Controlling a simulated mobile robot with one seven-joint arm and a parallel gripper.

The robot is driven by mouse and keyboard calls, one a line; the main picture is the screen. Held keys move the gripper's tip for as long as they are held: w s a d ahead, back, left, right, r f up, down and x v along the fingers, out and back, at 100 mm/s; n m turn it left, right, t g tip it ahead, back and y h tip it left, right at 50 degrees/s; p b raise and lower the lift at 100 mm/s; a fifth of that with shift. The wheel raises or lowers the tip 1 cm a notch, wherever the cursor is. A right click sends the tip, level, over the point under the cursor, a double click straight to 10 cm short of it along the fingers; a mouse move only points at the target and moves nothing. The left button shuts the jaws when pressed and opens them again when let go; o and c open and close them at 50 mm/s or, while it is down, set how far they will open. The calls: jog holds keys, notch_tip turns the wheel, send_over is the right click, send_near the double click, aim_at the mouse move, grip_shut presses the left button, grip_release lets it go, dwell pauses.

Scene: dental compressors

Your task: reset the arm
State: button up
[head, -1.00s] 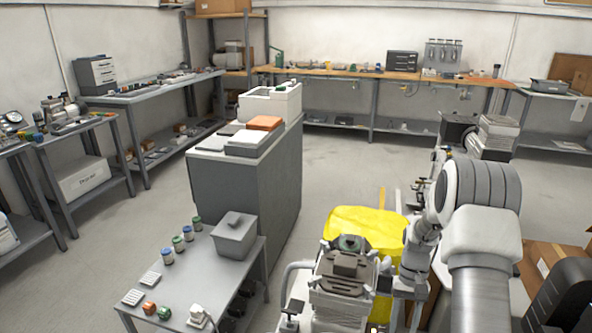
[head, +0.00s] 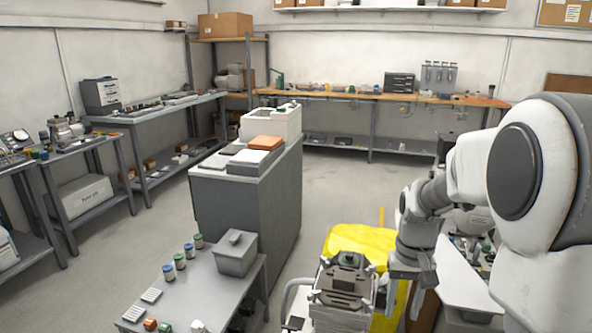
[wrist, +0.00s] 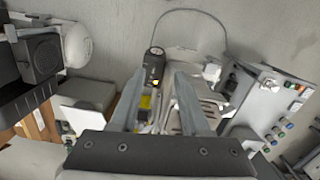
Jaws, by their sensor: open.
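My arm rises on the right of the head view, with its large white and grey link close to the camera. My gripper (head: 412,278) hangs at the end of the arm, beside the yellow-covered object (head: 365,242) and the grey machine with a dark top (head: 345,283). In the wrist view, the two grey fingers of my gripper (wrist: 157,82) stand apart with nothing held between them. Beyond them is a black and yellow device (wrist: 153,65) with a cable.
A grey cabinet (head: 245,200) and a low table (head: 195,290) with jars and a grey box (head: 236,253) stand left of my arm. Open floor (head: 345,185) lies behind.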

jog(key=s+a+r+n+t, duration=0.1)
jog(key=s+a+r+t, duration=0.25)
jog(key=s+r, duration=0.4)
jog(key=s+a+r+n+t, duration=0.1)
jog(key=s+a+r+t, duration=0.3)
jog(key=s, duration=0.6)
notch_tip(320, 180, up, 16)
jog(key=g+p, duration=0.1)
jog(key=p, duration=1.3)
jog(key=shift+w+d, duration=0.15)
jog(key=shift+d, duration=0.05)
jog(key=shift+f, duration=0.15)
